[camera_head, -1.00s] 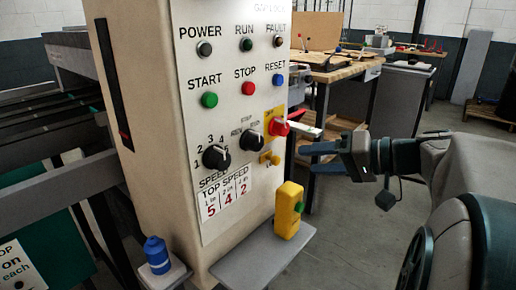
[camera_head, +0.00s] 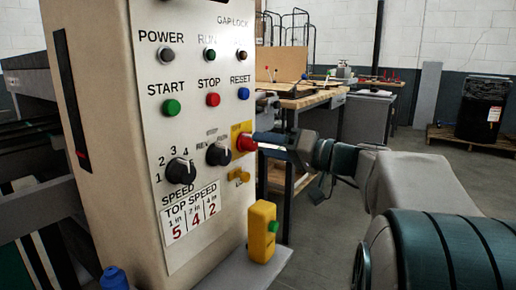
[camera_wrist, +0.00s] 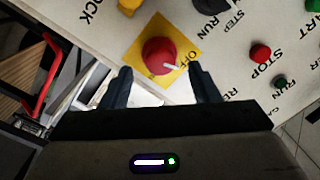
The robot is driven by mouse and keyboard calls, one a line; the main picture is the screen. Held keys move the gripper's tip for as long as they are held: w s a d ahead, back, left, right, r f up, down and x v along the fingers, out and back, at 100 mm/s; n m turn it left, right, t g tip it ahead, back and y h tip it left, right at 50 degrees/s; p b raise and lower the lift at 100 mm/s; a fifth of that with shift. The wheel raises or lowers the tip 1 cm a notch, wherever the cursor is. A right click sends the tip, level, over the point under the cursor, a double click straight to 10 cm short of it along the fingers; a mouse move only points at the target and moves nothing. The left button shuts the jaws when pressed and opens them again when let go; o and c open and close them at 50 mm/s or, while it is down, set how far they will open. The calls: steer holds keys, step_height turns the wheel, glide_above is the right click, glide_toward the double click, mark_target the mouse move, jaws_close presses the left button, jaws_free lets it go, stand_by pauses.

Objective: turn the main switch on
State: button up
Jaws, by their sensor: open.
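The main switch is a red rotary knob (camera_head: 246,143) on a yellow plate (camera_head: 241,129) at the right edge of the control panel. In the wrist view the red knob (camera_wrist: 159,56) shows with a white pointer line toward the letters OFF. My gripper (camera_head: 262,139) is at the knob's right in the head view. In the wrist view my gripper (camera_wrist: 161,85) is open, its two dark fingers spread on either side below the knob, with nothing between them. Whether the fingertips touch the panel cannot be told.
The cream control cabinet (camera_head: 105,150) carries lamps, a green START button (camera_head: 170,108), a red STOP button (camera_head: 213,99) and black dials. A yellow box with a green button (camera_head: 262,231) stands on a grey shelf below. A workbench (camera_head: 305,98) is behind.

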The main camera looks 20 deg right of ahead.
mark_target(255, 144)
steer(key=shift+x, duration=1.6)
steer(key=c, duration=1)
